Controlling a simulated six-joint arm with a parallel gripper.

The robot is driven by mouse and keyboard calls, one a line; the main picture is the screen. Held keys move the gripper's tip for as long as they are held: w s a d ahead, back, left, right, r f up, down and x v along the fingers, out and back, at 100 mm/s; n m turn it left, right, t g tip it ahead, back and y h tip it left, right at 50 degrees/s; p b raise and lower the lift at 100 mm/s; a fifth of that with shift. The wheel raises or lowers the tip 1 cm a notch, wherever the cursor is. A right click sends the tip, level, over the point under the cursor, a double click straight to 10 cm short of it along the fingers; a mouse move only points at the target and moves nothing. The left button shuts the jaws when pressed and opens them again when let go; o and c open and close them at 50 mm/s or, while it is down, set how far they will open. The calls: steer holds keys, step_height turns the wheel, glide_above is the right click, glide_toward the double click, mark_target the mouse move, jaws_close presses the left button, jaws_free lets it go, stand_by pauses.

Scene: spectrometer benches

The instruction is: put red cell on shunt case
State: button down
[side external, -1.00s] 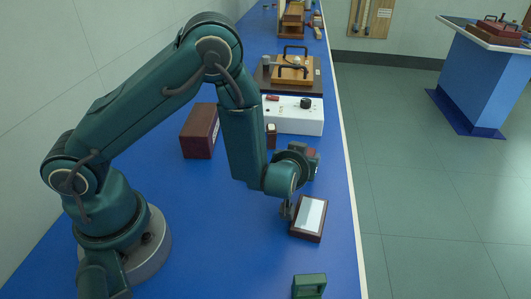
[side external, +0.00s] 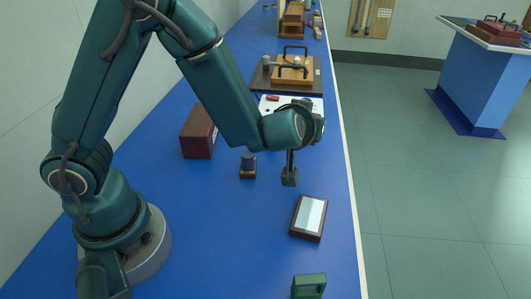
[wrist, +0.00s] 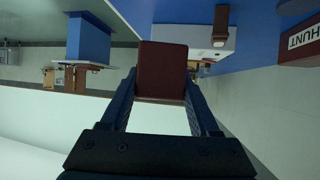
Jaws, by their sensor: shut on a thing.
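The red cell (wrist: 162,60) is a dark red block held between the two fingers of my gripper (wrist: 162,80) in the wrist view. My gripper is shut on it, in the air. In the side external view my wrist hides most of the fingers, and I cannot make out the cell there. The shunt case (side external: 198,133) is a dark red-brown box on the blue bench, left of my wrist and beyond my forearm. Part of it, with a white label ending in "HUNT", shows at the right edge of the wrist view (wrist: 298,48).
A small cell with a grey-blue top (side external: 248,167) stands just right of the shunt case. A framed white plate (side external: 309,217) and a green block (side external: 309,285) lie nearer on the bench (side external: 215,230). A white panel box (side external: 268,105) stands behind my wrist.

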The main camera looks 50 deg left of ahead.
steer(key=shift+r, duration=0.5)
steer(key=s+a+r+n+g+y, duration=0.3)
steer(key=s+a+n, duration=0.1)
steer(key=a, duration=0.5)
steer(key=s+a+r+n+g+y, duration=0.25)
steer(key=s+a+n+g, duration=0.2)
steer(key=a, duration=0.45)
steer(key=s+a+r+n+g+h, duration=0.1)
steer(key=s+a+r+n+g, duration=0.1)
steer(key=s+a+n+g, duration=0.45)
steer(key=s+a+r+n+g, duration=0.1)
steer(key=s+a, duration=0.2)
steer(key=s, duration=0.6)
glide_above(200, 117)
step_height(200, 117, down, 7)
steer(key=shift+r, duration=0.1)
steer(key=shift+f, duration=2.1)
steer(key=shift+f, duration=0.15)
steer(key=shift+c, duration=0.6)
jaws_free()
